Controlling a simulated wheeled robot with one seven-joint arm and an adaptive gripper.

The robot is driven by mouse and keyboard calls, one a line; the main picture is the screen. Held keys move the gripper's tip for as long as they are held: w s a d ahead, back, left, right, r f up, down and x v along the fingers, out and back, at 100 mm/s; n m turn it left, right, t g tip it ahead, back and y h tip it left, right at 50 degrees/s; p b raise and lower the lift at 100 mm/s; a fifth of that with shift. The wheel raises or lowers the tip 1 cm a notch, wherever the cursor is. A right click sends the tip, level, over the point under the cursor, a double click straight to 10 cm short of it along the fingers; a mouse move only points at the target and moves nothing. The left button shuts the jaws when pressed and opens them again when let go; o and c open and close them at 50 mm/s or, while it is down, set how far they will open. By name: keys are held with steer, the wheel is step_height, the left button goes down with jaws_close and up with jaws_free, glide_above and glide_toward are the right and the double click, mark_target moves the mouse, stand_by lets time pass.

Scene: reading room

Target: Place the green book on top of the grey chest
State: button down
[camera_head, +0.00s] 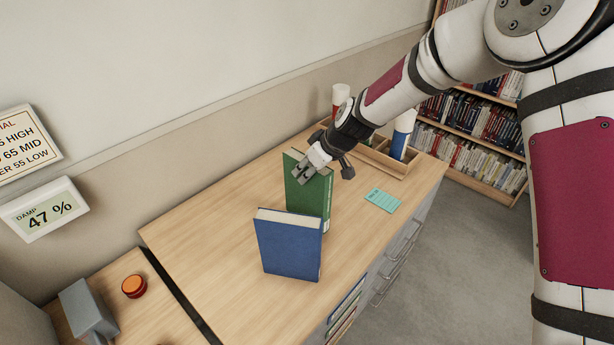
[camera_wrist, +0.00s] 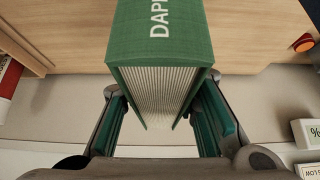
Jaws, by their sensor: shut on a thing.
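The green book (camera_head: 312,195) stands upright behind the blue book in the head view, its lower part partly hidden. My gripper (camera_head: 308,168) is at its top edge and shut on it. In the wrist view the green book (camera_wrist: 162,45) lies between the two fingers of my gripper (camera_wrist: 165,118), its page edges facing the camera and white letters on its cover. I cannot tell whether its bottom touches the wooden top. Grey drawer fronts (camera_head: 398,258) with handles show below the wooden top (camera_head: 205,245); no separate grey chest is clearly seen.
A blue book (camera_head: 288,246) stands close in front of the green one. A teal card (camera_head: 382,200) lies to the right. A wooden tray (camera_head: 398,170) with rolls stands behind. An orange-red button (camera_head: 134,286) and a grey block (camera_head: 88,312) sit lower left. The left of the top is clear.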

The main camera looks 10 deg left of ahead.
mark_target(308, 193)
steer(key=shift+f, duration=1.15)
steer(key=c, duration=1.2)
jaws_free()
